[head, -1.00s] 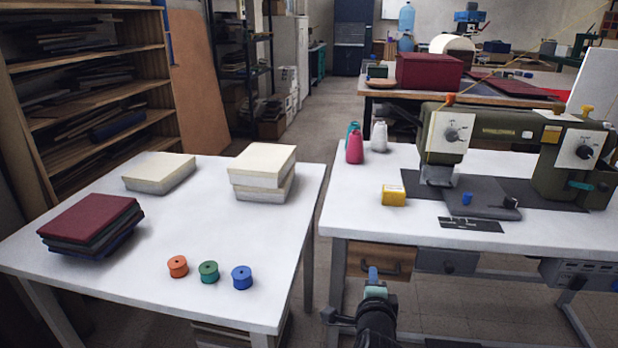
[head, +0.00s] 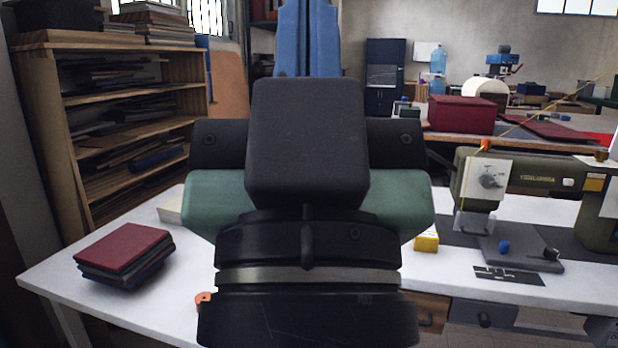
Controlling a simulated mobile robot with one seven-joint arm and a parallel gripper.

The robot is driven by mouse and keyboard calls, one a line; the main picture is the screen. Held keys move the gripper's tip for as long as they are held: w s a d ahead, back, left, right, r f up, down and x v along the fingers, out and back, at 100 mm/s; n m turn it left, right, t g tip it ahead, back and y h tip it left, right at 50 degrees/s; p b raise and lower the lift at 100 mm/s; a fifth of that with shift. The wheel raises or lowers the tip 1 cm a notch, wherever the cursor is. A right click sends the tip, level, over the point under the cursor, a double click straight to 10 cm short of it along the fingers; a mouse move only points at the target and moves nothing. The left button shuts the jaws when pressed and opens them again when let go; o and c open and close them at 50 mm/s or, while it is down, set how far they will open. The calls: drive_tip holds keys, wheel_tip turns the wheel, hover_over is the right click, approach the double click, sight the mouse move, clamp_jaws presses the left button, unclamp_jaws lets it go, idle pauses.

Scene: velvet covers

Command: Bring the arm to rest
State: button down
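My gripper (head: 307,32) is raised upright close in front of the head camera, in the middle of the view. Its blue fingers point up and stand close side by side, so it looks shut. Their tips run out of the top edge, and I see nothing held between them. My dark wrist and the green gripper body fill the centre and hide much of the left table.
The left white table (head: 60,272) bears a stack of maroon and dark covers (head: 124,252). An orange spool (head: 203,300) and a cream block (head: 171,208) peek out beside my arm. At right, a sewing machine (head: 525,172) and yellow box (head: 427,241) stand on another table.

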wheel_tip(320, 180, up, 25)
drive_tip(key=p, duration=2.5)
drive_tip(key=shift+r, duration=0.15)
